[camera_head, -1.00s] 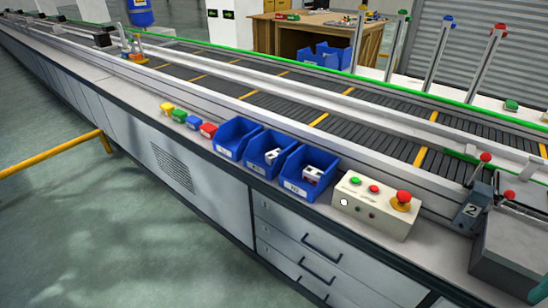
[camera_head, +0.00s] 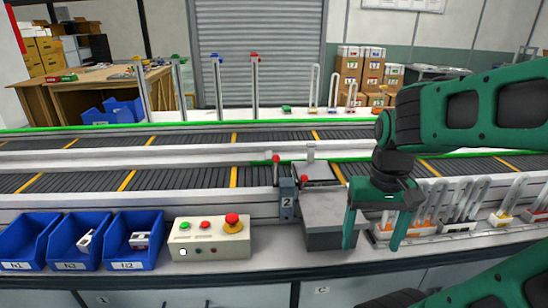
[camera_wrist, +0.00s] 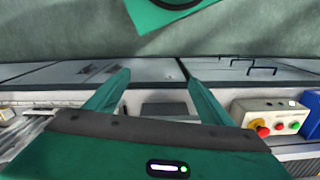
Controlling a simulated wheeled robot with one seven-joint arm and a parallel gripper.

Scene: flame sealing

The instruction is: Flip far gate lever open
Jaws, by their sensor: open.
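Two red-knobbed levers stand by the conveyor in the head view. One lever (camera_head: 276,159) rises above the grey post marked 2 (camera_head: 287,200), and a second lever (camera_head: 304,178) sits just right of it, slightly nearer. I cannot tell for certain which is the far gate lever. My gripper (camera_head: 373,240) is open and empty, pointing down at the right of the grey box (camera_head: 330,216), apart from both levers. In the wrist view my gripper (camera_wrist: 156,82) shows spread fingers with nothing between them; neither lever is seen there.
A control box (camera_head: 210,240) with a red mushroom button stands left of the post; it also shows in the wrist view (camera_wrist: 272,117). Blue bins (camera_head: 132,262) line the counter farther left. A rack of white-handled pieces (camera_head: 440,222) lies right of my gripper.

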